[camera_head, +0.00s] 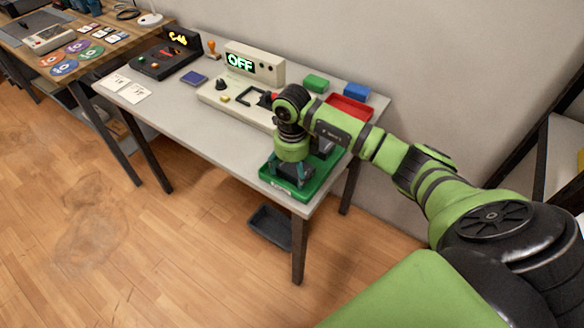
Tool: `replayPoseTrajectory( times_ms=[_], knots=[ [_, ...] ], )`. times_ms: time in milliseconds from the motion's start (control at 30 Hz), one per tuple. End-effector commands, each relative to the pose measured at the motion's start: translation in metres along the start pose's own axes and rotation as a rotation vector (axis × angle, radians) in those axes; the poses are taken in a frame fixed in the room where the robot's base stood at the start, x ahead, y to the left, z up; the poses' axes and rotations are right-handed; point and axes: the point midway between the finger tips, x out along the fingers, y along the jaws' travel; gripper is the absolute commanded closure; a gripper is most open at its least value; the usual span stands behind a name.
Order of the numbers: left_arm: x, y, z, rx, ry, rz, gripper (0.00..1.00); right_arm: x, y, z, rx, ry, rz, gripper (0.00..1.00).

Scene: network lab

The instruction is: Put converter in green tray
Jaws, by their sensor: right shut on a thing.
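The green tray (284,190) sits at the near right corner of the grey table. My right gripper (292,178) points down over the tray, its fingers low inside the rim. It is shut on a dark object that looks like the converter (296,171). The fingers and wrist hide most of that object, so I cannot tell whether it touches the tray floor. My left gripper is not in view.
A red tray (349,107) lies behind the green one, near a blue box (357,91) and a green box (316,82). A pale device reading OFF (241,65) stands at the back. A dark bin (270,228) is on the floor.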

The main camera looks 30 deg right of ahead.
Motion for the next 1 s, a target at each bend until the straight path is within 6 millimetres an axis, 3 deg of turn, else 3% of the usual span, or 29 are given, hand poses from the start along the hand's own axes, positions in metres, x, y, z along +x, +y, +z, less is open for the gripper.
replayPoseTrajectory(
  times_ms=[133, 167, 200, 667, 1000],
  knots=[
    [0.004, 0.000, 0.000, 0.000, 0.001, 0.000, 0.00, 0.004, 0.000, 0.000, 0.000, -0.001, 0.000, 0.77],
    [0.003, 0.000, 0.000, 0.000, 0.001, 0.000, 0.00, 0.003, 0.000, 0.000, 0.000, 0.000, 0.000, 0.06],
    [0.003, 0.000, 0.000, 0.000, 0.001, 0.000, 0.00, 0.003, 0.000, 0.000, 0.000, 0.000, 0.000, 0.00],
    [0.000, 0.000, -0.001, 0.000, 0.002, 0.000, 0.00, -0.004, 0.000, 0.000, 0.000, -0.001, -0.001, 0.00],
    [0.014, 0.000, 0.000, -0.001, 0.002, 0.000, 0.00, -0.070, -0.001, 0.001, 0.000, -0.007, -0.003, 0.00]
  ],
)
